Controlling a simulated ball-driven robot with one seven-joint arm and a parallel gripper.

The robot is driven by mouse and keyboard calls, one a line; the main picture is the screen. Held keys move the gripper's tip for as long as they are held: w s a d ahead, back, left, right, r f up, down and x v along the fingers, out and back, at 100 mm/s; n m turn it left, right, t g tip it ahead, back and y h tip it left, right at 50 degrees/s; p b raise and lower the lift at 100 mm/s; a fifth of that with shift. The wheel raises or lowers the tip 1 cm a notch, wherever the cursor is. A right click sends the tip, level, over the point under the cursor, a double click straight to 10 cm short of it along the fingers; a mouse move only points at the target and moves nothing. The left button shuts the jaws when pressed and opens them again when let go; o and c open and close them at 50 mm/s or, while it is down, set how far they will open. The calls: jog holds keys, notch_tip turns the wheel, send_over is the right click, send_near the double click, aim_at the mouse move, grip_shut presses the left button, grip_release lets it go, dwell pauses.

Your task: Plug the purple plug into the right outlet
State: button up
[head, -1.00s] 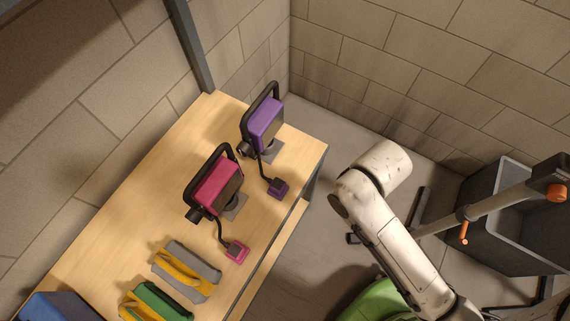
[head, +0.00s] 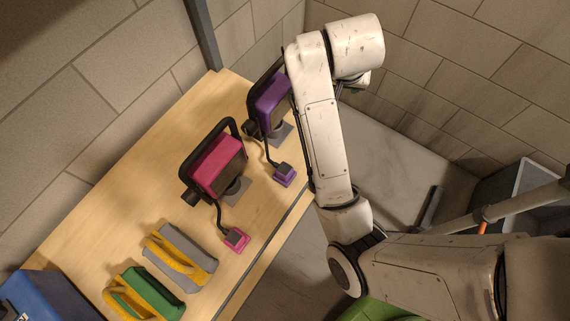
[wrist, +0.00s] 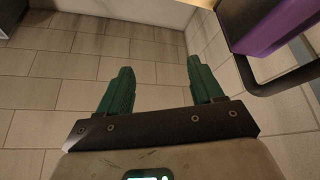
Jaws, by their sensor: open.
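The purple plug (head: 284,174) rests near the right edge of the wooden table. Its black cord runs back to a purple lamp-like device (head: 271,100) with a black handle, partly hidden behind my arm. The device also shows at the upper right of the wrist view (wrist: 275,25). My gripper (wrist: 160,65) has green fingers spread apart with nothing between them. In the head view it is mostly hidden by my arm. It is beyond the table's right edge, apart from the plug. I see no outlet clearly in either view.
A pink device (head: 218,163) with a pink plug (head: 237,239) stands nearer on the table (head: 140,170). A grey case (head: 180,254), a green case (head: 145,295) and a blue box (head: 50,297) lie at the lower left. A grey bin (head: 530,190) stands at the right.

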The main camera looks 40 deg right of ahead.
jog(key=a+f+m+g+y+b, duration=0.1)
jog(key=a+f+m+y+b, duration=0.25)
jog(key=a, duration=0.55)
jog(key=m+g, duration=0.2)
send_over(285, 168)
jog(key=shift+n+y, duration=0.25)
jog(key=shift+y, duration=0.1)
notch_tip(285, 168, down, 6)
jog(key=shift+a+f, duration=0.1)
jog(key=shift+a, duration=0.05)
jog(key=shift+f+b, duration=0.1)
jog(key=shift+b, duration=0.3)
notch_tip(285, 168, down, 9)
jog(key=b, duration=0.7)
grip_shut()
jog(key=shift+r, duration=0.2)
